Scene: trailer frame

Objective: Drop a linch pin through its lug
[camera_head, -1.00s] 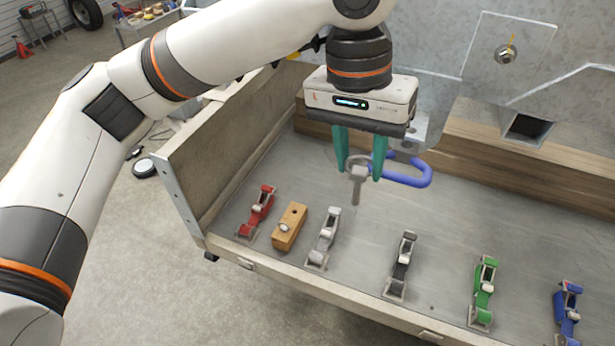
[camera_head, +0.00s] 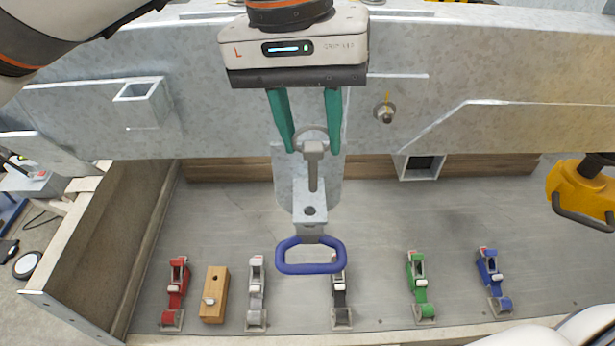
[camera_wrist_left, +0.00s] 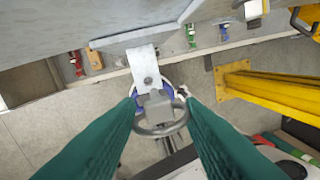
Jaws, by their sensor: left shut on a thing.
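My left gripper (camera_head: 312,150) has green fingers shut on the ring of a grey linch pin (camera_head: 313,170). The pin hangs shaft down, and its tip appears just above the hole in the head view. The exact height of the tip over the lug is unclear. My right gripper is out of view.
Several toggle latches, including a red one (camera_head: 176,290) and a green one (camera_head: 418,285), stand along the near edge of the tray, with a wooden block (camera_head: 214,295) among them. A galvanized beam (camera_head: 220,120) runs behind. A yellow device (camera_head: 585,190) is at right.

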